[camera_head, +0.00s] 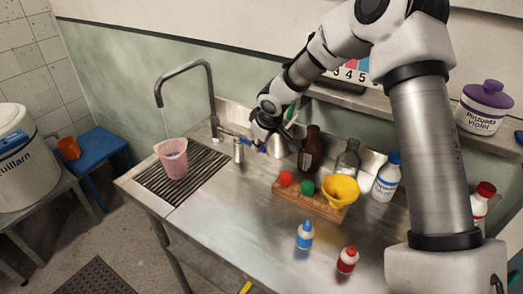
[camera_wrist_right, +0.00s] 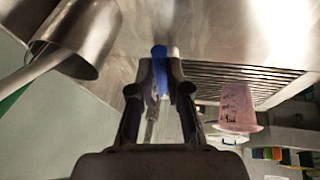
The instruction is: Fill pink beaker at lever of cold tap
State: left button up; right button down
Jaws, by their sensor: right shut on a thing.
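The translucent pink beaker (camera_head: 173,160) stands upright on the ribbed drain grid (camera_head: 150,184), under the spout of the tall grey tap (camera_head: 212,95). The water level inside cannot be made out. My right gripper (camera_head: 254,135) is at the tap's base, shut on the blue lever (camera_head: 229,134). In the right wrist view, the lever (camera_wrist_right: 160,68) lies between the fingers (camera_wrist_right: 160,90), and the beaker (camera_wrist_right: 236,108) stands to the right, apart from the gripper. My left gripper is not in view.
A metal cup (camera_head: 278,147) stands close to my right gripper. A short metal cylinder (camera_head: 238,152) is in front of it. Brown bottle (camera_head: 310,150), wooden rack (camera_head: 315,205) with yellow funnel (camera_head: 340,190), and small bottles (camera_head: 305,235) crowd the right. The counter's front middle is clear.

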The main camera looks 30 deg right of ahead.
jog(key=shift+a+f, duration=0.1)
jog(key=c, duration=1.3)
grip_release()
jog(key=shift+c, duration=0.2)
jog(key=shift+o, duration=1)
jog(key=shift+f, duration=0.1)
jog(key=shift+w, duration=0.2)
jog(key=v, duration=1.2)
jog(key=shift+w, duration=0.1)
